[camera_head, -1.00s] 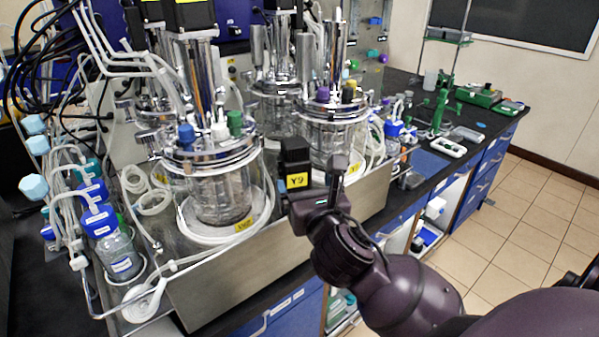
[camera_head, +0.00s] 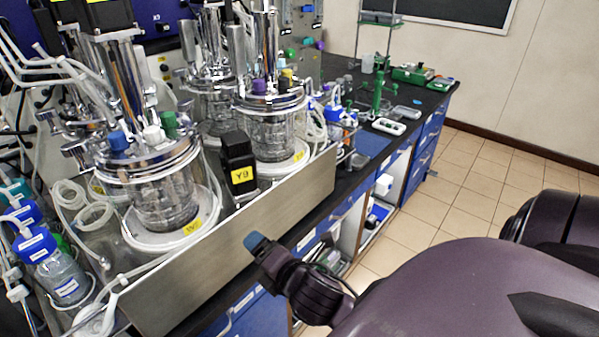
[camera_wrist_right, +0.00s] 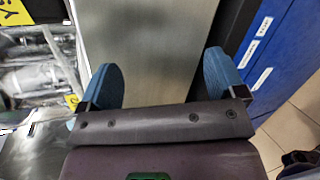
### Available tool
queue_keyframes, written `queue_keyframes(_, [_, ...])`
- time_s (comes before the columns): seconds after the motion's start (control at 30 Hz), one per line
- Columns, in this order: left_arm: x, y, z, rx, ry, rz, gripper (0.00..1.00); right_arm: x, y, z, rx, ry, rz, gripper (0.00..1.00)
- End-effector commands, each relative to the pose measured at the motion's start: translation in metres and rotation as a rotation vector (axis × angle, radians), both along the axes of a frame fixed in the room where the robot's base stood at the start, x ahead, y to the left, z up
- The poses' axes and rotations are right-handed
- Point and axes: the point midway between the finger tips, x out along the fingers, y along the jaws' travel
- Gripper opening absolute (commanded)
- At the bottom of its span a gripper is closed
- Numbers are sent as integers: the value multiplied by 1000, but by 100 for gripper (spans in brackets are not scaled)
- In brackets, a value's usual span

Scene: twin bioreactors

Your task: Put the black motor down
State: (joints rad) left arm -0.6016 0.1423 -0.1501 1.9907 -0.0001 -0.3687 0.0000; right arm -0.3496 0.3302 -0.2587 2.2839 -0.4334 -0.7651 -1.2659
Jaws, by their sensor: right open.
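The black motor (camera_head: 238,165) with a yellow Y9 label stands upright in the head view. It is on the steel bench unit, between the two front glass vessels and close to the unit's front edge. In the right wrist view part of the black motor (camera_wrist_right: 34,9) shows at the top left corner. My right gripper (camera_head: 257,243) is lower and nearer than the motor, in front of the steel panel, apart from it. In the right wrist view the two blue fingertips of this gripper (camera_wrist_right: 163,76) are wide apart with nothing between them. My left gripper is not in view.
A front glass vessel (camera_head: 165,200) stands left of the motor and another (camera_head: 272,135) behind it to the right. The steel front panel (camera_head: 215,270) faces my gripper. Blue-capped bottles (camera_head: 62,275) and tubing crowd the left. Open floor (camera_head: 470,190) lies to the right.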

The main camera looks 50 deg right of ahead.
Motion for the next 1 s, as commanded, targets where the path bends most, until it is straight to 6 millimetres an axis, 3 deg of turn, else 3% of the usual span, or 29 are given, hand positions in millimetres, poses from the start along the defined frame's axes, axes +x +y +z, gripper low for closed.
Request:
queue_keyframes(0.1, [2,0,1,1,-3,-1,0,-13,0,-39,316,29,-84,89])
queue_keyframes(0.3, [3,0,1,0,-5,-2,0,-39,0,-96,858,55,-282,89])
queue_keyframes(0.53, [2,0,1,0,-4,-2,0,-74,-1,-147,1402,45,-547,89])
queue_keyframes(0.73, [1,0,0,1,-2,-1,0,-91,-2,-167,1637,22,-677,89])
queue_keyframes(1.0, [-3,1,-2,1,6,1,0,-93,-2,-169,1672,16,-696,89])
